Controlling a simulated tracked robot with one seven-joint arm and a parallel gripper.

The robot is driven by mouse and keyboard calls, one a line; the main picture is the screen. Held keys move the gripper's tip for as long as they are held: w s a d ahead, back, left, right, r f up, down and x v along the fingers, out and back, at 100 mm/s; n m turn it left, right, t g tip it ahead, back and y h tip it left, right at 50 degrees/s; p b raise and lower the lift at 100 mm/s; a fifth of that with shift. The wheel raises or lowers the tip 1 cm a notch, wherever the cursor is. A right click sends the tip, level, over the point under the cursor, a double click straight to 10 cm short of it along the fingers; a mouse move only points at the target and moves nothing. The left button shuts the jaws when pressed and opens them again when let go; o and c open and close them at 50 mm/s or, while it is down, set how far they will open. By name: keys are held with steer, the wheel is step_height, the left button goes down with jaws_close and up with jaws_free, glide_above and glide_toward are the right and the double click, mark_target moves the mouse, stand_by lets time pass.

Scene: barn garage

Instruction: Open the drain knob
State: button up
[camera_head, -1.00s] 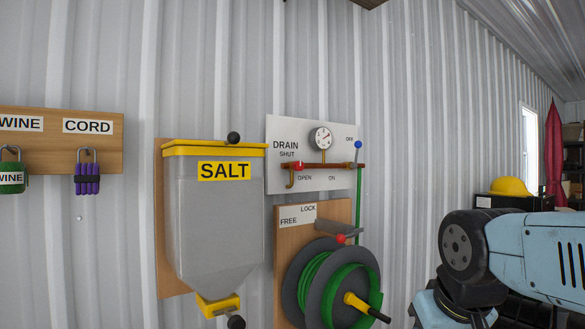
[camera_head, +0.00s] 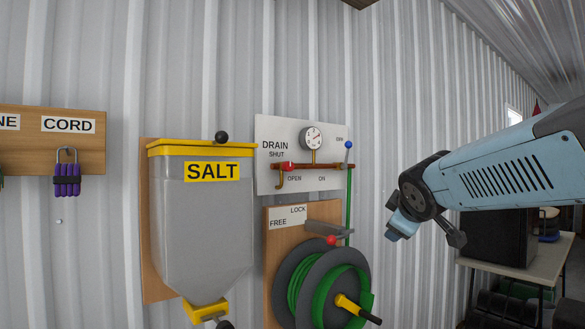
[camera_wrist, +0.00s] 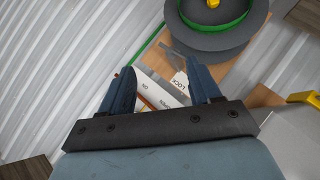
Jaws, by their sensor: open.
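The drain knob (camera_head: 288,166) is red and sits at the left of a copper pipe (camera_head: 318,167) on the white drain panel (camera_head: 265,184). It is between the SHUT label above and the OPEN label below. My gripper (camera_wrist: 161,84) shows two dark blue fingers, apart and empty, in the wrist view. Part of the drain panel with its OPEN and ON labels shows between and beyond the fingers, upside down. The red knob cannot be made out there. In the head view my arm is right of the panel, clear of it.
A blue-tipped lever (camera_head: 349,146) stands at the pipe's right end, above a green hose. A pressure gauge (camera_head: 312,138) is above the pipe. A hose reel (camera_head: 284,275) is below, and a salt bin (camera_head: 205,235) is close on the left. Bare wall lies to the right.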

steer(key=w+a+r+n+t+y, duration=0.45)
steer(key=w+r+n, duration=0.45)
steer(key=w+n, duration=0.3)
steer(key=n+g+y, duration=0.2)
steer(key=n+y, duration=0.6)
steer(key=n, duration=0.5)
glide_toward(291, 166)
steer(key=x, duration=0.8)
steer(key=shift+c, duration=0.4)
steer(key=c, duration=1)
steer(key=shift+o, duration=0.2)
